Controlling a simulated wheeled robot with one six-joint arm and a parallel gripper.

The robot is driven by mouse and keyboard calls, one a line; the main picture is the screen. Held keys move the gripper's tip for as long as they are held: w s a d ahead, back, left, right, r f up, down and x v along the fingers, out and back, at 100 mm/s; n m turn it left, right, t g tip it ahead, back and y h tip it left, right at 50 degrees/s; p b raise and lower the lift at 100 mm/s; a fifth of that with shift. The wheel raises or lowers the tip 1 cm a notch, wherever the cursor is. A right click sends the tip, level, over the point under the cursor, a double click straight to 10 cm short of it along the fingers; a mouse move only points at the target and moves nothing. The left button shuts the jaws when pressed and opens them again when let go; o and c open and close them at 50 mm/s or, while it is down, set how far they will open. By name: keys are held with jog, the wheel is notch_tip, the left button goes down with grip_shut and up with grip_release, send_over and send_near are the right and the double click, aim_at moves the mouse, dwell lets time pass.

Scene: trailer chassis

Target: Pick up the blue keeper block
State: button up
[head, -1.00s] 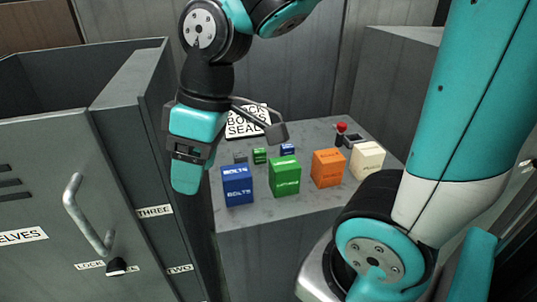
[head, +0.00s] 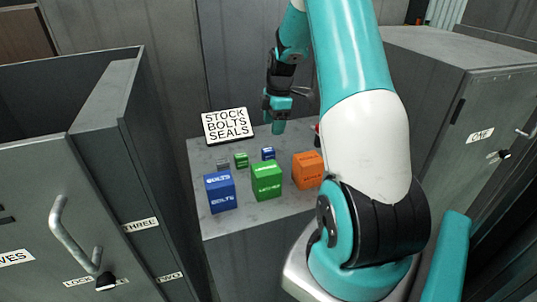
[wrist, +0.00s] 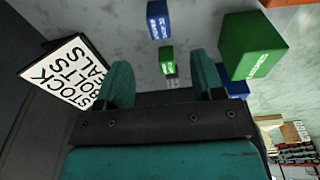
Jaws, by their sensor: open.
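The small blue block (head: 268,153) stands on the grey cabinet top, right of a small green block (head: 241,160); it fits the keeper block, though its label is too small to read in the head view. It also shows at the top of the wrist view (wrist: 158,20), upper part of the picture, clear of the fingers. My gripper (head: 278,127) is above and behind it, fingers pointing down. In the wrist view my gripper (wrist: 162,75) is open and empty, with the small green block (wrist: 167,60) showing between its fingers.
Large blue (head: 220,191), green (head: 267,181) and orange (head: 307,170) boxes stand in front of the small blocks. A small grey block (head: 223,164) is at left. The stock sign (head: 228,125) stands behind. My arm hides the cabinet top's right side.

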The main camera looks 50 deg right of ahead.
aim_at(269, 150)
jog(key=f, duration=0.3)
jog(key=f+p, duration=0.1)
jog(key=f, duration=0.2)
jog(key=w+a+f, duration=0.1)
jog(key=f, duration=0.2)
jog(key=shift+a+f, duration=0.1)
jog(key=shift+f, duration=0.2)
jog(key=shift+c, duration=0.3)
jog(key=c, duration=1)
